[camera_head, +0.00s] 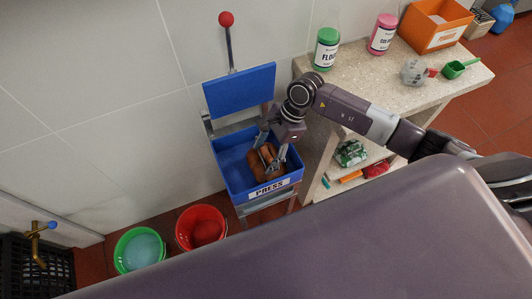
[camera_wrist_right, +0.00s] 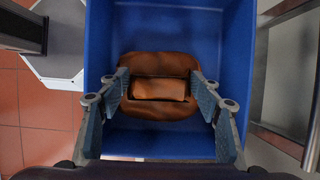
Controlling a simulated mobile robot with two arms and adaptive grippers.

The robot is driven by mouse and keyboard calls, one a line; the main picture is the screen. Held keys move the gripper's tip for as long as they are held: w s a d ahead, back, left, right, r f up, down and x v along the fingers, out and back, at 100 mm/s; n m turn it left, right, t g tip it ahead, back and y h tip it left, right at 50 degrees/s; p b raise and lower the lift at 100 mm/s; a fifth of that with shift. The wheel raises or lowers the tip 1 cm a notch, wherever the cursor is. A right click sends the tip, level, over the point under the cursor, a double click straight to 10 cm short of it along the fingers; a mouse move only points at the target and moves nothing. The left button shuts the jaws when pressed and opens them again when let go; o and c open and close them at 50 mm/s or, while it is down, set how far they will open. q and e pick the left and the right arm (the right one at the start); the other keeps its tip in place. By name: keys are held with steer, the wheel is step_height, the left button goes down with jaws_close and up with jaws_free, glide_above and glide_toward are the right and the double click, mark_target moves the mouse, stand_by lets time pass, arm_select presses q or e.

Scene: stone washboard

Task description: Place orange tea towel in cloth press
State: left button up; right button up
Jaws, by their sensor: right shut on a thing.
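The orange tea towel (camera_head: 259,170) is a bunched brown-orange cloth inside the blue tub of the cloth press (camera_head: 229,160). The press has a "PRESS" label on its front and a raised blue plate at its back. My right gripper (camera_head: 270,160) reaches down into the tub and is shut on the towel. In the right wrist view the towel (camera_wrist_right: 158,86) lies between the two fingers (camera_wrist_right: 160,92), with the blue tub walls (camera_wrist_right: 238,60) around it. My left gripper is not in view.
A red-knobbed lever (camera_head: 227,20) rises behind the press. A green bucket (camera_head: 140,249) and a red bucket (camera_head: 201,228) stand on the floor to the left. A stone counter (camera_head: 365,60) at the right holds jars, an orange powder box (camera_head: 434,27) and a green scoop (camera_head: 458,68).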

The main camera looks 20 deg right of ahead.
steer(key=o, duration=0.7)
steer(key=shift+f, duration=0.15)
steer(key=o, duration=0.5)
steer(key=shift+w+d, duration=0.1)
steer(key=shift+c, duration=0.2)
steer(key=p+v, duration=0.5)
steer(key=v, duration=0.7)
